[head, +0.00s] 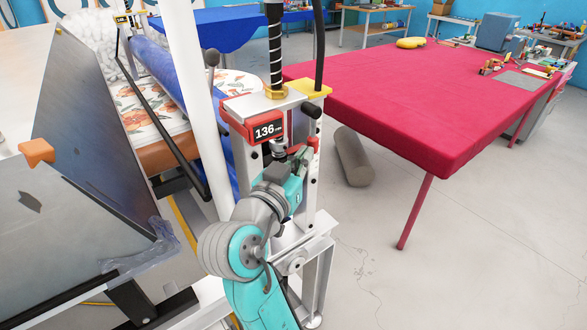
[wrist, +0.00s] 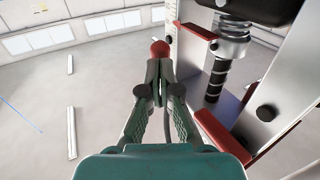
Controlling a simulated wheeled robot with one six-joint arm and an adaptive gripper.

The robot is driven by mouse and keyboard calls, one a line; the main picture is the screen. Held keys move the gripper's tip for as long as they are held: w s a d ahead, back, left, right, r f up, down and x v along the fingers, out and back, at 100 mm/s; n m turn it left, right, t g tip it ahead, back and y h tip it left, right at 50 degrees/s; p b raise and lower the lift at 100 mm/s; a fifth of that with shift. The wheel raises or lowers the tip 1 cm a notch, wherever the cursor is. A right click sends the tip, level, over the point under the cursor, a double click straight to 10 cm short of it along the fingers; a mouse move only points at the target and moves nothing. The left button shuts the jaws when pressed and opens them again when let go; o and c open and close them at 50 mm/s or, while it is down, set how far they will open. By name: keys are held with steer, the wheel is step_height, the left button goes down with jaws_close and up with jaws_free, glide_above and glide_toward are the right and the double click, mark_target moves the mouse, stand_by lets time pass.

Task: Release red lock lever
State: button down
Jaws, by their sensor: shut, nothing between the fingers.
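In the wrist view, a round red knob (wrist: 160,47) shows just beyond my fingertips, beside the white upright of the machine. It looks like the end of the red lock lever; the rest of the lever is hidden, and I cannot tell whether my fingers touch it. A small red part (head: 314,142) at the right side of the machine head shows in the head view, close to my gripper (head: 302,156). My gripper, also in the wrist view (wrist: 158,72), has its fingers together and holds nothing.
The machine has a display (head: 266,131) reading 136, a threaded spindle (head: 275,50) and a blue roller (head: 165,70). Red brackets (wrist: 222,137) and a spring (wrist: 233,40) lie right of my fingers.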

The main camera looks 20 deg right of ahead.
steer(key=shift+w+d, duration=0.25)
steer(key=shift+d+f, duration=0.1)
stand_by(0.3)
steer(key=shift+w+d, duration=0.1)
steer(key=shift+d, duration=0.05)
steer(key=shift+d+f+t+h, duration=0.1)
steer(key=shift+f+t+h, duration=0.05)
steer(key=shift+t+h, duration=0.25)
steer(key=w+d+r+n+t+h, duration=0.1)
steer(key=w+d+r+n+t, duration=0.2)
steer(key=d+n+t, duration=0.4)
steer(key=shift+d+r+t, duration=0.4)
steer(key=shift+d+r, duration=0.45)
steer(key=shift+d, duration=0.55)
steer(key=shift+w+r, duration=0.1)
stand_by(0.5)
